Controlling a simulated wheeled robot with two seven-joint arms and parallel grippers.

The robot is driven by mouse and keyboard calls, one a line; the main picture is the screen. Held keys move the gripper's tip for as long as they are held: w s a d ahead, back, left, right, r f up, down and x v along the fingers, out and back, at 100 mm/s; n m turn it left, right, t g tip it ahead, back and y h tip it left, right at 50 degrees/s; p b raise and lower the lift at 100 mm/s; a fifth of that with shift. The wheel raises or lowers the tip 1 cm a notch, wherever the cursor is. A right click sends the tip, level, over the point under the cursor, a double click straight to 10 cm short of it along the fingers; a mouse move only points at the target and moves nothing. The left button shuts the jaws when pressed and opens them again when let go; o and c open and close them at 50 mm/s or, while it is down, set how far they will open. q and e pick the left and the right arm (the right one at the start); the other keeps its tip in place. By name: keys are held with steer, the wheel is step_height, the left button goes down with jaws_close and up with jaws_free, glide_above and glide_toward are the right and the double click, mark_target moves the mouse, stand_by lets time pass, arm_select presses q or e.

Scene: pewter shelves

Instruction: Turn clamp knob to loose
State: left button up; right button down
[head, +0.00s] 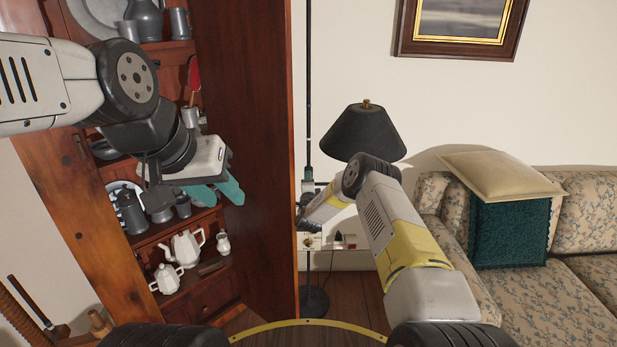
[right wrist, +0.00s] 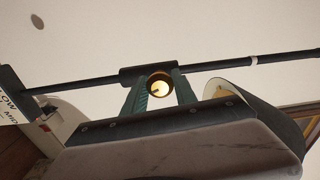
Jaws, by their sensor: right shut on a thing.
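The clamp knob (right wrist: 158,86) shows its round brass-coloured end in the right wrist view, against a dark clamp sleeve (right wrist: 147,73) on a thin dark pole (right wrist: 215,65). My right gripper (right wrist: 161,88) has its green fingers on both sides of the knob and is shut on it. In the head view the pole (head: 308,90) rises beside the cabinet, and my right gripper (head: 309,188) is at it, small and partly hidden by my right arm. The knob cannot be made out there. My left gripper (head: 217,191) is open and empty in front of the shelves.
A wooden cabinet (head: 250,150) with pewter jugs and a white teapot (head: 184,246) stands left of the pole. A black-shaded lamp (head: 362,132) is right of the pole. A floral sofa (head: 585,215) with cushions fills the right.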

steer(key=n, duration=0.7)
steer(key=shift+a, duration=0.1)
steer(key=n, duration=0.4)
steer(key=shift+f+n, duration=0.1)
steer(key=shift+n, duration=1.3)
steer(key=c, duration=1)
jaws_free()
